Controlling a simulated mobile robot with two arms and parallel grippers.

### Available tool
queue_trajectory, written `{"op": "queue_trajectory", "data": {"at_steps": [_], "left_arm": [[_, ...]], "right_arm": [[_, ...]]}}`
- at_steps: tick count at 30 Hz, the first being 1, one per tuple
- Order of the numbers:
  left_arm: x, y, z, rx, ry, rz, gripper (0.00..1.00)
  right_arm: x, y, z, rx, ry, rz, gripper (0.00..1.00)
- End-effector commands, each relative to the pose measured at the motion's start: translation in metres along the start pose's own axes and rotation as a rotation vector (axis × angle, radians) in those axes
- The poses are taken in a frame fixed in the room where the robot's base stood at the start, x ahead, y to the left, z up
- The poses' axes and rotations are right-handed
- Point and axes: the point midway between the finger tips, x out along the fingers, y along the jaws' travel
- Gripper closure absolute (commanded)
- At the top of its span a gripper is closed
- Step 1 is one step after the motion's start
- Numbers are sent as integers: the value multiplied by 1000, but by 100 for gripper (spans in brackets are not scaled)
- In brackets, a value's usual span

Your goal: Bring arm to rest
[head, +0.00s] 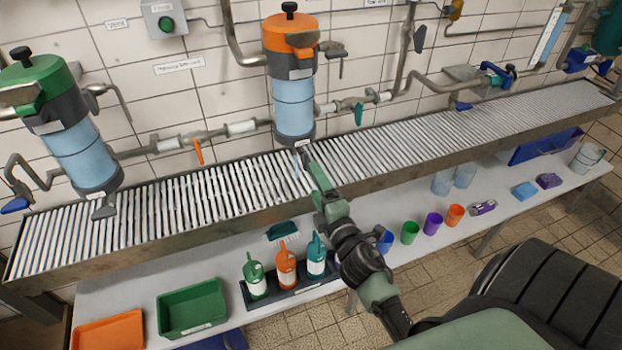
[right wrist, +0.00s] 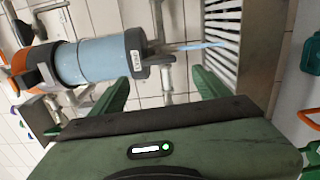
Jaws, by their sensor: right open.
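My right arm comes in from the lower right in the head view. Its gripper (head: 305,160) is over the slatted rack, just below the orange-topped blue cylinder (head: 293,105). In the right wrist view the two green fingers of my right gripper (right wrist: 160,85) are spread apart with nothing held between them. The blue cylinder (right wrist: 95,62) lies beyond the fingers in that view, with a thin pale blue streak (right wrist: 205,46) at its lower end. I cannot tell whether the fingertips touch anything. My left gripper is not in view.
The slatted rack (head: 180,207) runs along the tiled wall, with pipes above it. A green-topped cylinder (head: 75,150) stands at left. On the lower shelf are a green tray (head: 192,308), an orange tray (head: 108,331), several bottles and coloured cups (head: 410,232). Tiled floor lies in front.

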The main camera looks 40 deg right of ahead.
Motion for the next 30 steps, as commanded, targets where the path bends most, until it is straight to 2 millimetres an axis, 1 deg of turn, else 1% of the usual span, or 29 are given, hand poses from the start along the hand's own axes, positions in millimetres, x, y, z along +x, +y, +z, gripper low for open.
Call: {"op": "queue_trajectory", "data": {"at_steps": [8,11,14,15,17,18,20,21,23,24,26,27,29,30], "left_arm": [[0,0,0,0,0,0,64],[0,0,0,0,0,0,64],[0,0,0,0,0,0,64],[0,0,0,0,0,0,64],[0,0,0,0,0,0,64],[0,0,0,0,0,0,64],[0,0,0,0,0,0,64],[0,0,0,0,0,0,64],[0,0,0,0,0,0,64],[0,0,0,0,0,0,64],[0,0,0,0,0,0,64],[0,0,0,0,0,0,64],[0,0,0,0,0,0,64],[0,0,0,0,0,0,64]], "right_arm": [[0,-3,0,5,1,-5,24],[-1,-25,-5,45,7,-48,24],[-6,-74,-14,137,15,-148,24],[-11,-101,-20,187,16,-202,24],[-22,-144,-28,268,12,-293,24],[-32,-173,-34,322,5,-356,24],[-50,-216,-42,401,-14,-450,24],[-64,-243,-46,451,-30,-512,24],[-88,-282,-52,523,-60,-604,24],[-106,-307,-56,569,-85,-665,24],[-135,-343,-60,633,-130,-756,24],[-156,-366,-61,672,-164,-816,24],[-190,-397,-63,728,-223,-902,24],[-214,-416,-63,761,-266,-959,24]]}}
